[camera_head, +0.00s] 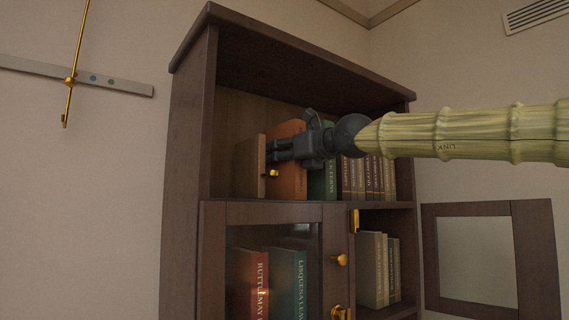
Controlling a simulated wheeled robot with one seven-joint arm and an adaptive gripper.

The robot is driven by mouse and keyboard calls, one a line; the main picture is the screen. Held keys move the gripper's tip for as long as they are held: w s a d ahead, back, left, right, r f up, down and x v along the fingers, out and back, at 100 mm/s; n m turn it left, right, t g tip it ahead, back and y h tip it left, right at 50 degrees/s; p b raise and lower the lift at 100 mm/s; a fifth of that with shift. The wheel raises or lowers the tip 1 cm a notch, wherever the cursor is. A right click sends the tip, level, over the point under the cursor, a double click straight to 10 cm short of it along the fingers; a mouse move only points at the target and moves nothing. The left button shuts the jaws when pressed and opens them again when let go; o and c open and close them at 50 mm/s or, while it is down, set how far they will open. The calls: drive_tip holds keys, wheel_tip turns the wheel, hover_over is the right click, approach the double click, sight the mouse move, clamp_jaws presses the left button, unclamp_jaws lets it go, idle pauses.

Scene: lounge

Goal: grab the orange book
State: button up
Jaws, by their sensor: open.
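The orange book (289,179) stands upright on the upper open shelf of a dark wooden bookcase. A brown wooden bookend (249,167) with a gold knob stands to its left, and a green book (323,183) stands to its right. My dark gripper (272,151) is in front of the orange book's upper part and covers some of it. Its fingers point left, toward the bookend. The gripper is open; I cannot tell whether it touches the book.
More brown books (369,178) stand to the right on the same shelf. Below, a glass cabinet door (262,212) is shut over red and teal books. A framed door (488,208) stands open at right. My arm reaches in from the right.

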drive_tip(key=shift+s+d+r, duration=0.15)
drive_tip(key=shift+s+r, duration=0.25)
drive_tip(key=shift+s, duration=0.25)
drive_tip(key=shift+c, duration=0.4)
drive_tip(key=c, duration=0.4)
drive_tip(key=shift+w+a+f, duration=0.2)
drive_tip(key=shift+w, duration=0.15)
drive_tip(key=c, duration=0.6)
drive_tip(key=shift+s+d+r, duration=0.1)
drive_tip(key=shift+s, duration=0.1)
clamp_jaws()
